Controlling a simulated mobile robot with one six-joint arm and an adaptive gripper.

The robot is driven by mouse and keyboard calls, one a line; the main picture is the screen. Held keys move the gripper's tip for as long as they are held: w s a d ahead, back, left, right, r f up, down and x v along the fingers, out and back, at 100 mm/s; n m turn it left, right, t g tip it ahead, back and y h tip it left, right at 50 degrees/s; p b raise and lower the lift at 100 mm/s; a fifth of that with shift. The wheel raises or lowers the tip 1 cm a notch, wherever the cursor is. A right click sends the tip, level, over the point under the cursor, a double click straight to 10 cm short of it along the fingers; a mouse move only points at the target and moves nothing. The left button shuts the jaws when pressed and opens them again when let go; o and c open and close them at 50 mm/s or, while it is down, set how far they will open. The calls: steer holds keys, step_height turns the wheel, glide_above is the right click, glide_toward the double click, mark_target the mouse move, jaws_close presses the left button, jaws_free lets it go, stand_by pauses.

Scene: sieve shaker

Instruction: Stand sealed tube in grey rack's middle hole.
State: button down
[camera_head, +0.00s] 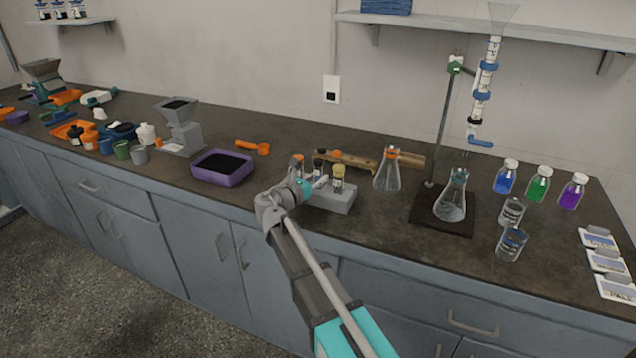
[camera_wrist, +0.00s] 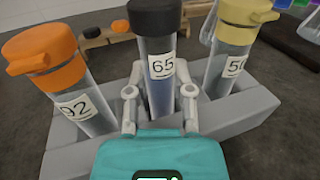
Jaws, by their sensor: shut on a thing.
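The grey rack (camera_head: 333,203) stands near the counter's front edge. In the wrist view the rack (camera_wrist: 239,108) holds a tube with an orange cap (camera_wrist: 43,55), labelled 92, on the left. A tube with a yellow cap (camera_wrist: 248,15), its label partly cut off, stands on the right. Between them a tube with a black cap (camera_wrist: 155,17), labelled 65, is upright at the middle of the rack. My gripper (camera_wrist: 160,97) is shut on this black-capped tube below its label. The tube's lower end is hidden by my gripper, so I cannot tell how deep it sits.
Behind the rack lies a wooden holder (camera_head: 410,158). A flask with an orange collar (camera_head: 387,178) stands close right of the rack. A purple tray (camera_head: 222,180) of dark grains is to the left. A burette stand (camera_head: 441,120) with a flask (camera_head: 451,203) is further right.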

steer(key=shift+s+d+f+b, duration=0.2)
steer(key=shift+s+f+b, duration=0.2)
steer(key=shift+b, duration=0.25)
steer(key=c, duration=0.5)
jaws_free()
steer(key=shift+f, duration=0.15)
steer(key=shift+s+d, duration=0.1)
steer(key=shift+s, duration=0.05)
steer(key=shift+w+p, duration=0.2)
steer(key=shift+p, duration=0.15)
steer(key=shift+r+p, duration=0.3)
steer(key=shift+r, duration=0.2)
steer(key=v, duration=1.1)
steer(key=shift+a+r, duration=0.1)
steer(key=shift+a, duration=0.5)
